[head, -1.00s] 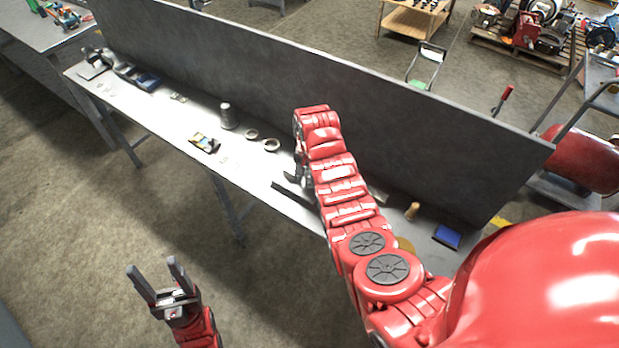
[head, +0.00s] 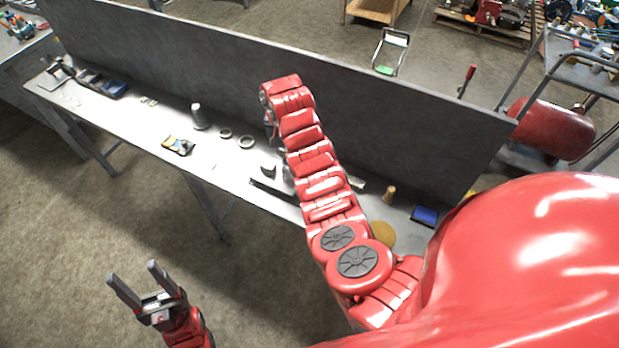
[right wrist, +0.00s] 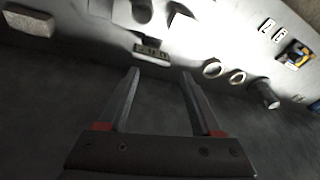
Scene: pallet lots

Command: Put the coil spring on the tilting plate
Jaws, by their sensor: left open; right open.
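A grey upright cylinder (head: 198,117) stands on the bench; it may be the coil spring, but no turns can be made out. It also shows in the right wrist view (right wrist: 264,94). A grey plate-like device (head: 56,76) at the bench's far left end may be the tilting plate; its kind is unclear. My right gripper (right wrist: 160,80) is open and empty in the right wrist view, apart from the bench items; in the head view my arm mostly hides it. My left gripper (head: 134,271) is open and empty over the floor, in front of the bench.
The long bench (head: 225,176) has a tall dark panel (head: 200,65) along its back. Two rings (head: 246,142) and a yellow-black item (head: 178,145) lie near the cylinder. A blue tray (head: 424,215), a wooden-looking piece (head: 389,194) and a yellow disc (head: 382,235) are at the right end.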

